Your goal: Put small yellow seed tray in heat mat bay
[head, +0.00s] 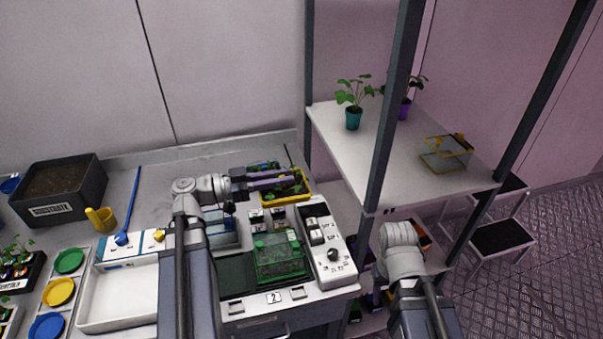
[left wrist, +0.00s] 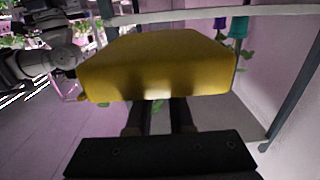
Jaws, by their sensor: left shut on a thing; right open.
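The small yellow seed tray (head: 299,197) is at the back of the bench in the head view, with green plants in it. It fills the upper middle of the left wrist view (left wrist: 160,75). My left gripper (head: 292,181) is shut on it; the fingers hide part of the tray. A dark mat area (head: 236,273) lies on the bench unit, left of a green tray with a clear lid (head: 281,258). I cannot tell for certain whether it is the heat mat bay. My right arm is at the lower right; its gripper is not in view.
A control box with a dial (head: 331,249) stands right of the green tray. A blue tray (head: 222,230) and a white tray (head: 118,297) are to the left. A rack post (head: 390,120) and white shelf (head: 390,165) stand at the right.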

